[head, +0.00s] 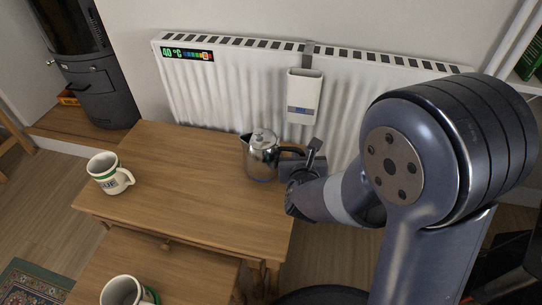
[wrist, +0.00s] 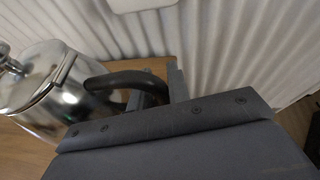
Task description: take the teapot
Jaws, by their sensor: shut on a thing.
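The teapot (head: 262,155) is shiny metal with a dark handle and a lid knob. It stands upright at the right back of the wooden table (head: 190,195), in front of the radiator. My gripper (head: 296,160) is at the teapot's right side, shut on its dark handle. In the wrist view the teapot (wrist: 50,90) is at the left, and its black handle (wrist: 130,80) reaches into my gripper (wrist: 160,95). The gripper body hides part of the handle and the teapot's lower side. I cannot tell whether the teapot's base touches the table.
A white radiator (head: 230,85) with a small white box (head: 303,95) stands close behind. A white mug with green bands (head: 108,173) is at the table's left. Another mug (head: 126,291) is on a lower table (head: 190,275) in front. The table's middle is clear.

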